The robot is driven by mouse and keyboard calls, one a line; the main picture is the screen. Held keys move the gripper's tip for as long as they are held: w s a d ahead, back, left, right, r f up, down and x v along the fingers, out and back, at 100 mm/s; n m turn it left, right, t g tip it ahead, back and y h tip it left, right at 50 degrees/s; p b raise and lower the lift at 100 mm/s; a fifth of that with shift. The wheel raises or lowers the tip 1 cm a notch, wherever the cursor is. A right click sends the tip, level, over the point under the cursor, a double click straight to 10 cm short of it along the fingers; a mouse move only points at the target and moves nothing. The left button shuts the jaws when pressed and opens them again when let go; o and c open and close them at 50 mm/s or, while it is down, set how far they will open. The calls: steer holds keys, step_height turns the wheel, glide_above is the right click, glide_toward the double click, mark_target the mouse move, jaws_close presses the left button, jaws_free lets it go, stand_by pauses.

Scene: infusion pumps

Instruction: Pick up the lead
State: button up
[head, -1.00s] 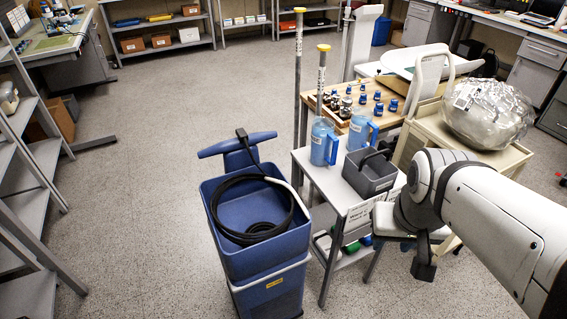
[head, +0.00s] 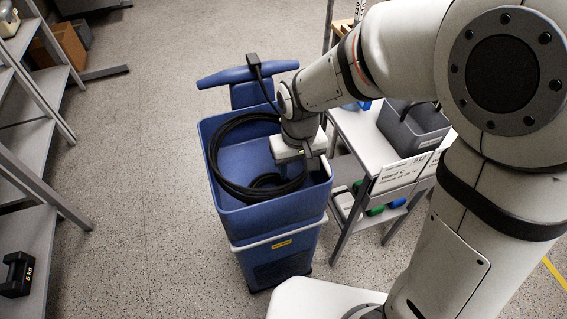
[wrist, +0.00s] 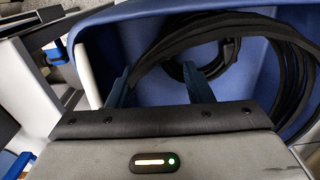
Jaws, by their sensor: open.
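The lead (head: 214,158) is a black cable coiled in the open top of a blue cart (head: 262,223). One end with a black plug (head: 253,61) sticks up at the cart's handle. In the wrist view the lead (wrist: 288,85) runs as thick strands across the top and down the right. My gripper (wrist: 158,84) is open, its two blue fingers apart and pointing into the cart near the strands. No strand is clearly held, and I cannot tell whether the fingers touch one. In the head view my wrist hides the fingers and part of the coil.
A small grey table (head: 360,137) with a dark grey caddy (head: 412,128) stands right of the cart, close to my arm. Shelving (head: 50,215) with a black weight (head: 17,274) is at the left. The floor between is clear.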

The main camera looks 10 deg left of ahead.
mark_target(291, 188)
steer(key=shift+w+a+f, duration=0.15)
steer(key=shift+a+f, duration=0.3)
steer(key=shift+f, duration=0.2)
steer(key=shift+w+a+f, duration=0.1)
steer(key=shift+a+f, duration=0.3)
steer(key=shift+f, duration=0.2)
steer(key=f, duration=0.2)
steer(key=f+b, duration=0.1)
steer(key=f, duration=0.4)
steer(key=shift+d+b, duration=0.25)
steer(key=shift+b, duration=0.15)
steer(key=shift+r, duration=0.1)
jaws_close()
